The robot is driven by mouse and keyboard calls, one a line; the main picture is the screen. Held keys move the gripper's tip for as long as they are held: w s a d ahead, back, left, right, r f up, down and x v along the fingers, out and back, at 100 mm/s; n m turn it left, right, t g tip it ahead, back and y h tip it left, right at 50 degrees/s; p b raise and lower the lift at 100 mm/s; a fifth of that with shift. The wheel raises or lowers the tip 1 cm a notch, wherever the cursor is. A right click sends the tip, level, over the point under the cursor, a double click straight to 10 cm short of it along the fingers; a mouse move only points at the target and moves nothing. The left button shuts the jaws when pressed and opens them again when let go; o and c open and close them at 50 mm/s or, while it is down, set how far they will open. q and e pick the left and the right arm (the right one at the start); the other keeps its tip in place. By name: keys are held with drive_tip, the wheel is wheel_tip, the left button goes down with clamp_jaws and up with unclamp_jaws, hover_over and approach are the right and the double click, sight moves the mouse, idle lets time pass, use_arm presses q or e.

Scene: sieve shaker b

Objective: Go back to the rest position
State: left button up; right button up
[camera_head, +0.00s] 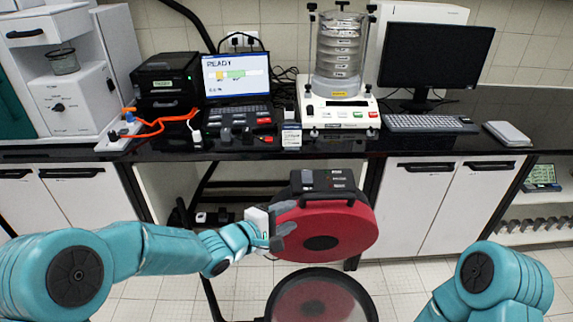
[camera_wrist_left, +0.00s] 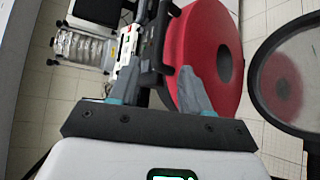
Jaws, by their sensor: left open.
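My left gripper (camera_head: 277,230) is in front of the bench and below its top, at the middle of the head view. The sieve shaker (camera_head: 338,115) stands upright on the bench with a stack of clear sieves (camera_head: 340,50).
The black bench top (camera_head: 440,143) carries a laptop (camera_head: 237,78), a black printer-like box (camera_head: 165,85), a monitor (camera_head: 437,60), a keyboard (camera_head: 425,123) and a white box device (camera_head: 75,100). Orange cable (camera_head: 160,122) lies at left. White cabinets (camera_head: 420,200) stand below.

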use_arm(q)
drive_tip(key=s+a+f+n+g+y, duration=0.2)
drive_tip(key=s+a+f, duration=0.2)
drive_tip(key=f, duration=0.6)
drive_tip(key=s+a+f+n+g+y, duration=0.15)
drive_tip(key=s+a+f, duration=0.25)
drive_tip(key=f, duration=0.5)
drive_tip(key=s+a+f+m+g+y, duration=0.1)
drive_tip(key=s+f+m+g, duration=0.2)
drive_tip(key=s, duration=0.8)
drive_tip(key=s+a+f+m+g+y, duration=0.2)
drive_tip(key=s+f+m+g, duration=0.2)
drive_tip(key=s+f+m, duration=0.3)
drive_tip(key=shift+s+a+f+m, duration=0.25)
drive_tip(key=shift+s+m, duration=1.5)
drive_tip(key=shift+s, duration=0.95)
